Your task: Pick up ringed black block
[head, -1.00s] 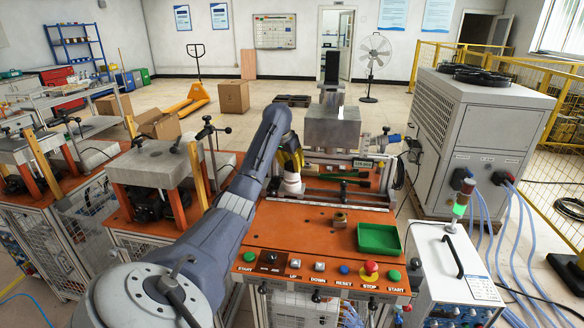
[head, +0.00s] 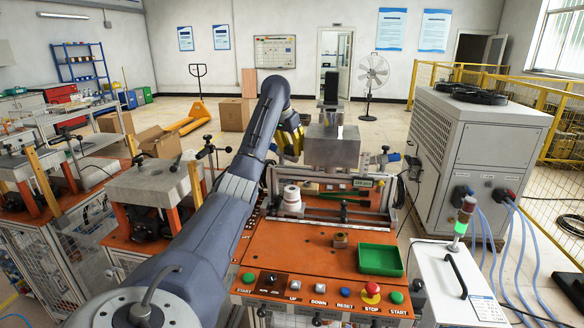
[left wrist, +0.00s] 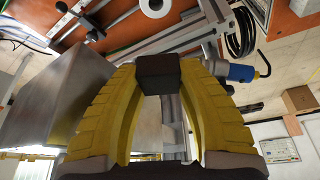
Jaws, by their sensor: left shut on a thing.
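My left gripper (head: 291,143) is raised above the orange bench, to the left of the large grey metal block (head: 332,147). In the left wrist view, its yellow fingers (left wrist: 160,85) are shut on a plain-looking dark block, the ringed black block (left wrist: 158,70), held between the fingertips. I cannot make out a ring on it from here. In the head view I cannot clearly see the held block. A white cylinder (head: 291,198) with an opening in its top stands on the bench below the gripper, apart from it. It also shows in the left wrist view (left wrist: 155,8). My right gripper is not in view.
A green tray (head: 380,260) and a small brass-coloured part (head: 340,241) sit on the bench, behind a row of buttons (head: 319,289). The grey metal block stands close on the gripper's right. The orange bench front (head: 290,250) has free room.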

